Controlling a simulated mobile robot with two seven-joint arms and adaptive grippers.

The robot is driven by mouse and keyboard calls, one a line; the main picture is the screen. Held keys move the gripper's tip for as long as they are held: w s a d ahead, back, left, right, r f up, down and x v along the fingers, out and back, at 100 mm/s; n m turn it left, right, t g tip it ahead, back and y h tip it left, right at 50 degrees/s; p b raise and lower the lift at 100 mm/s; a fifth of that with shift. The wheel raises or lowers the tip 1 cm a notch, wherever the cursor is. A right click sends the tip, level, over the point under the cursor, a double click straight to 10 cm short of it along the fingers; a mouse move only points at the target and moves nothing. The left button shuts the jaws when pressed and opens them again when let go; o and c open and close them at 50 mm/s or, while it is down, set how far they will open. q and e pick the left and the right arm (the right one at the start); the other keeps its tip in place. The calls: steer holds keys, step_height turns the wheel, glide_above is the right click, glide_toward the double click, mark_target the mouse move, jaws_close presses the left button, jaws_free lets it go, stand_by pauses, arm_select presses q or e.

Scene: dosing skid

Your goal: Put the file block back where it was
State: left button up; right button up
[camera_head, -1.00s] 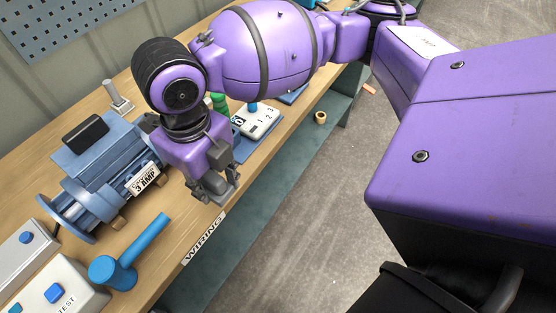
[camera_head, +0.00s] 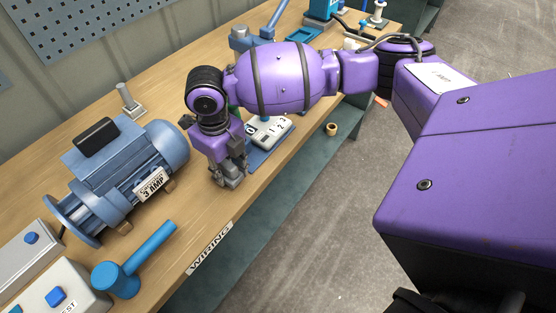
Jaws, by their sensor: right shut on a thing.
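My right gripper (camera_head: 230,180) hangs fingers-down over the workbench, to the right of the blue motor. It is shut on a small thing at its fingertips. The fingers cover most of that thing, and I cannot make out its shape or name. I cannot pick out the file block for sure anywhere else in view. My left gripper is out of view.
A blue motor (camera_head: 118,172) and a blue mallet (camera_head: 135,262) are on the workbench (camera_head: 205,210) left of the gripper. A white numbered unit (camera_head: 270,130) sits on a blue mat behind it. A tape roll (camera_head: 331,129) is on the lower shelf.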

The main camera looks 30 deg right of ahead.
mark_target(225, 162)
steer(key=shift+f, duration=0.5)
steer(key=shift+f, duration=0.15)
steer(key=o, duration=1.3)
steer(key=shift+o, duration=0.2)
step_height(225, 162, up, 12)
steer(key=shift+r, duration=0.2)
